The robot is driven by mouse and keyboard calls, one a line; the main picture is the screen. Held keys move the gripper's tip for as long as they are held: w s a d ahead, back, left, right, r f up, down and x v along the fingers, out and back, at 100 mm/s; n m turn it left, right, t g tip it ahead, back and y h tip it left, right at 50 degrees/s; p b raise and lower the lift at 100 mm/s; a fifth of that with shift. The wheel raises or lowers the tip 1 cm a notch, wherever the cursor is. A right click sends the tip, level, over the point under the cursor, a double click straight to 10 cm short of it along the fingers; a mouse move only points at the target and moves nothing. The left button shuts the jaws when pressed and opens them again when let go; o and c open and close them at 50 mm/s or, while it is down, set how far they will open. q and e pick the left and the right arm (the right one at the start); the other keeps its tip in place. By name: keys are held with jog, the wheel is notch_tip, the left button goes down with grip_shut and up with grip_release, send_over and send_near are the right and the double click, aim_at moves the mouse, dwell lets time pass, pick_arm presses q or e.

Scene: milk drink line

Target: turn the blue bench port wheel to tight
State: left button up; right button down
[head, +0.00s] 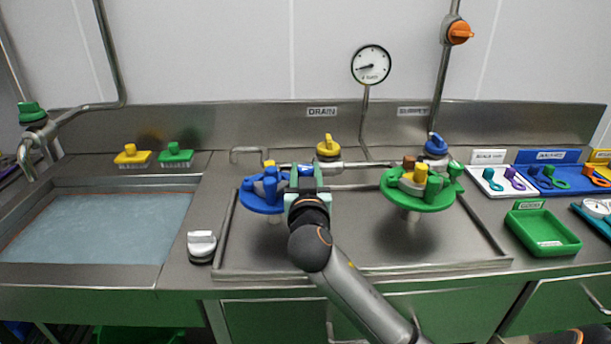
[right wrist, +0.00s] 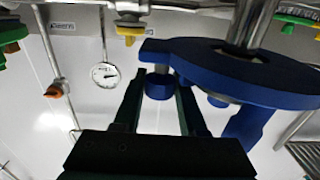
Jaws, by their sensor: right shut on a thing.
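The blue bench port wheel (head: 256,203) stands on a short post over the tray, left of centre in the head view. My right gripper (head: 306,172) is at the wheel's right edge and partly hides it. In the right wrist view the blue wheel (right wrist: 245,78) fills the upper right, and my right gripper (right wrist: 160,88) has its fingers on either side of a blue peg (right wrist: 158,86) at the wheel's rim, shut on it. Whether the wheel is tight cannot be told. My left gripper is not in view.
A green wheel (head: 437,198) with coloured pegs stands right of my arm. A sink (head: 95,228) lies left, with a grey knob (head: 202,243) beside it. Behind are a yellow valve (head: 328,148) and a gauge (head: 371,64). A green bin (head: 541,231) is at right.

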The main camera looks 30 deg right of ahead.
jog(key=shift+m+g+h+b, duration=0.35)
jog(key=shift+m+g+h, duration=0.25)
jog(key=shift+h, duration=0.3)
jog(key=shift+c, duration=2.3)
grip_release()
